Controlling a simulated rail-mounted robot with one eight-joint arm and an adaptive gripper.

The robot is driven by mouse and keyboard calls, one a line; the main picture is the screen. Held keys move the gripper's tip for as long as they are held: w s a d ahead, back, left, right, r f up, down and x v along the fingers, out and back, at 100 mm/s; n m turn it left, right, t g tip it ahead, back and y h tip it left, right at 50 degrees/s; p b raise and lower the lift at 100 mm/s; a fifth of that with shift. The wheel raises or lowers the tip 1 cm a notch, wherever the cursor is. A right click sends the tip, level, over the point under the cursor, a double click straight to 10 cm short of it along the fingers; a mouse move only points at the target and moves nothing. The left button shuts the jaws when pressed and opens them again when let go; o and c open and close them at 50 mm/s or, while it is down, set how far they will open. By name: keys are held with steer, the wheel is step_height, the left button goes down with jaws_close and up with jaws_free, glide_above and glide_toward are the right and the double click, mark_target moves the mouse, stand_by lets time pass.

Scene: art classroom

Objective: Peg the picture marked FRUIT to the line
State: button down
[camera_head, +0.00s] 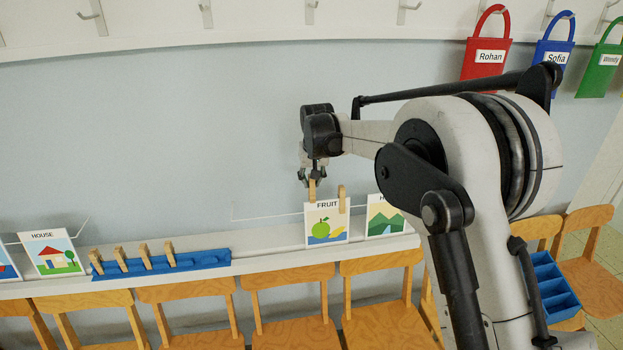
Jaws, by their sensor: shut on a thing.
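The FRUIT picture (327,224) is a white card with a green apple and a yellow fruit on blue. It is upright at the front of the white ledge. One wooden peg (342,199) sits over its top right edge. A second peg (312,190) is at its top left edge, and my gripper (313,180) is shut on it from above. Whether this peg grips the card and line is too small to tell. The thin white line (262,217) shows left of the card. The fingertips are small and partly dark.
The HOUSE picture (51,253) is at left, and a partly hidden mountain picture (386,215) is right of FRUIT. A blue peg rack (160,264) holds several pegs on the ledge (270,262). Chairs (288,280) stand below. Named bags (486,58) hang at upper right.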

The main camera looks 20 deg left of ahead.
steer(key=shift+s+d+f+b, duration=0.1)
steer(key=shift+s+f+b, duration=0.05)
steer(key=shift+f+b, duration=0.8)
steer(key=shift+s+d+f+b, duration=0.15)
steer(key=shift+f+b, duration=0.35)
steer(key=shift+f, duration=0.75)
steer(key=shift+a, duration=0.1)
steer(key=c, duration=1.6)
jaws_free()
steer(key=shift+o, duration=0.2)
steer(key=shift+o, duration=1)
steer(key=shift+r, duration=0.15)
steer(key=shift+p+v, duration=1)
steer(key=shift+v, duration=2.35)
